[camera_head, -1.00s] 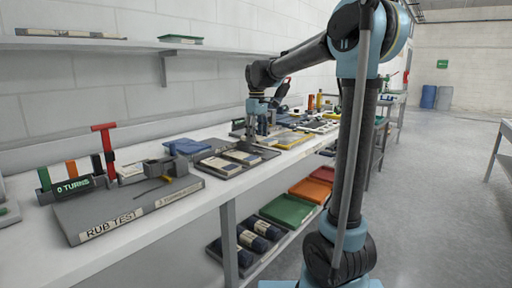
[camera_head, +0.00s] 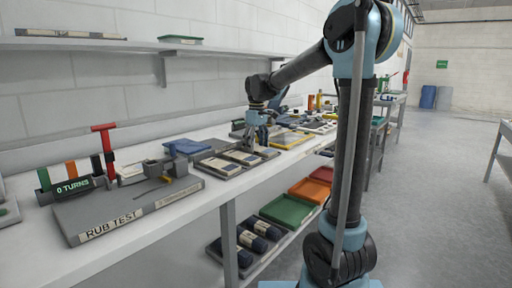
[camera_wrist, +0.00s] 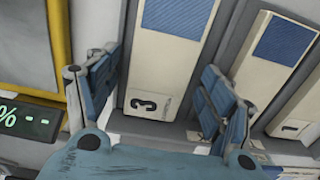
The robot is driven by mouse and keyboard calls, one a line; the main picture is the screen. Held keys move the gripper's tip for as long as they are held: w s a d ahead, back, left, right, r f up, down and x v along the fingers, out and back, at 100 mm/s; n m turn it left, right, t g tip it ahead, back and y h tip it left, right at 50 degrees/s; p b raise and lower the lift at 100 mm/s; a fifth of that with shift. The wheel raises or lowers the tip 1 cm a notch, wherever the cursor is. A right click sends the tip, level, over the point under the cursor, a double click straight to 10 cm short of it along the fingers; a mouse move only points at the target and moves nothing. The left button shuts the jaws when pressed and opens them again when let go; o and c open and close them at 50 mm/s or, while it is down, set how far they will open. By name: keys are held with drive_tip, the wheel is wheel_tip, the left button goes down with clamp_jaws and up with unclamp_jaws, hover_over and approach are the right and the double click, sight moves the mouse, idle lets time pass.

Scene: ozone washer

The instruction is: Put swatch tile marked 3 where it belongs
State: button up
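The swatch tile marked 3 (camera_wrist: 165,60) is a cream tile with a blue patch at its far end, lying in a grey tray (camera_wrist: 215,60). My gripper (camera_wrist: 158,98) is open, with one blue finger on each side of this tile near its numbered end. I cannot tell whether the fingers touch it. In the head view my gripper (camera_head: 258,143) is low over the far end of the tile tray (camera_head: 222,170), and the number 3 is too small to read there.
A yellow-framed panel (camera_wrist: 62,40) and a display (camera_wrist: 28,120) showing "% --" are left of the tile in the wrist view. The rub test board (camera_head: 130,212) stands at the bench's near end. Green (camera_head: 288,210) and orange (camera_head: 310,190) trays sit on the lower shelf.

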sight(257, 148)
drive_tip(key=shift+r, duration=0.1)
wheel_tip(257, 148, up, 12)
drive_tip(key=s+d+f+m+t, duration=0.1)
drive_tip(key=s+d+f+m, duration=0.3)
drive_tip(key=s+d+f, duration=0.65)
drive_tip(key=s+d+f+m+t, duration=0.1)
drive_tip(key=s+d+f+m, duration=0.2)
drive_tip(key=s+d+f, duration=0.75)
drive_tip(key=s+f+m, duration=0.3)
drive_tip(key=s+f, duration=0.6)
drive_tip(key=s, duration=0.1)
drive_tip(key=shift+s, duration=0.4)
drive_tip(key=shift+d, duration=0.1)
